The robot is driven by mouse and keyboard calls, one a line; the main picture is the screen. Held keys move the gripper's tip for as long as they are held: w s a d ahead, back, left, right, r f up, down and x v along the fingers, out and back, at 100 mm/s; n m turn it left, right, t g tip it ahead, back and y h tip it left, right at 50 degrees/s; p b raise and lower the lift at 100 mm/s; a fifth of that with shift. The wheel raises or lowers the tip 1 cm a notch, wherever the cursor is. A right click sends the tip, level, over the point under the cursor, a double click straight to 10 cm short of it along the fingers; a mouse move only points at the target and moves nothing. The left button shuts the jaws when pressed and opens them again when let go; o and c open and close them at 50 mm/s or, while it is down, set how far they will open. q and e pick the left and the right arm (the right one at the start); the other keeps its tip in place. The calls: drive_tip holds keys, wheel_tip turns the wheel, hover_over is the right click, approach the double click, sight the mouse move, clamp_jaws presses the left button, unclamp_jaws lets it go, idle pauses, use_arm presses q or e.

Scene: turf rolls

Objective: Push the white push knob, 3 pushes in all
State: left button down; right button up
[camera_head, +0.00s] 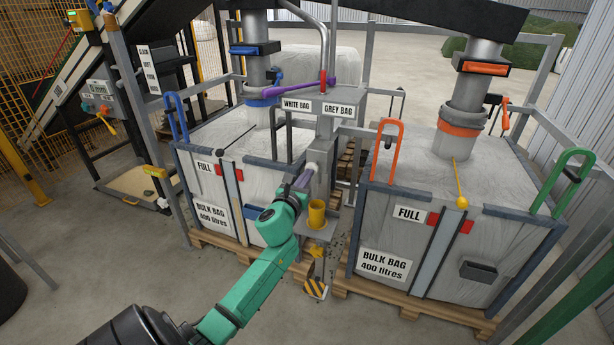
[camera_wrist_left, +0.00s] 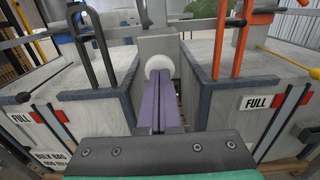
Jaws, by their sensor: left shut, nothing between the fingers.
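The white push knob (camera_wrist_left: 160,64) is a round white disc on a grey post between the two bulk bags. In the head view the knob (camera_head: 312,168) shows just past my fingertips, partly hidden by the gripper. My left gripper (camera_head: 304,180) has purple fingers, shut and empty, pointing at the knob. In the left wrist view the fingertips (camera_wrist_left: 160,78) overlap the lower part of the knob. I cannot tell whether they touch it or stop just short. My right gripper is in neither view.
The white bulk bag (camera_head: 205,150) stands left and the grey bulk bag (camera_head: 420,195) right, both in framed bins with handles. A yellow cup (camera_head: 317,214) sits on a small shelf below the gripper. The sign post (camera_head: 322,104) rises behind. The gap between the bins is narrow.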

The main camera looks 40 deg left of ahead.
use_arm(q)
drive_tip(key=x, duration=0.1)
drive_tip(key=b+x, duration=0.1)
drive_tip(key=shift+w+a+r, duration=0.15)
drive_tip(key=shift+w+r, duration=0.1)
idle(0.4)
drive_tip(key=shift+r, duration=0.1)
idle(0.3)
